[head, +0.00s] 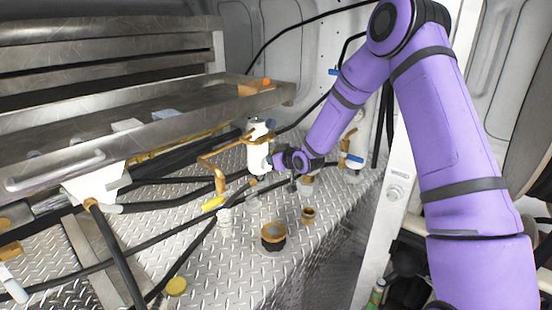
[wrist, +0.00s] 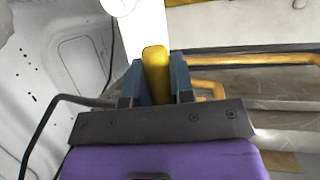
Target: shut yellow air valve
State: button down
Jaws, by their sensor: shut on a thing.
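In the wrist view a yellow handle (wrist: 156,72), likely the yellow air valve's lever, stands upright between the two dark fingers of my gripper (wrist: 155,85). The fingers are shut on it, one on each side. A white part shows just behind it. In the head view my gripper (head: 273,161) reaches left against the white cylinder (head: 257,153) with brass pipework; the handle between its fingers cannot be made out there. Another yellow lever (head: 214,203) lies lower left, apart from my gripper.
A brass pipe (head: 220,178) and black hoses (head: 165,181) run left of my gripper. A metal shelf (head: 190,125) stands behind. Brass fittings (head: 273,236) rise from the tread-plate floor (head: 250,285). A blue-handled valve (head: 354,158) stands to the right.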

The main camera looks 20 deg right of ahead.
jog(key=shift+s+a, duration=0.1)
jog(key=shift+a, duration=0.05)
dwell(0.4)
jog(key=c, duration=1)
grip_release()
jog(key=v, duration=1)
jog(key=shift+s+d+r, duration=0.25)
jog(key=shift+s, duration=0.05)
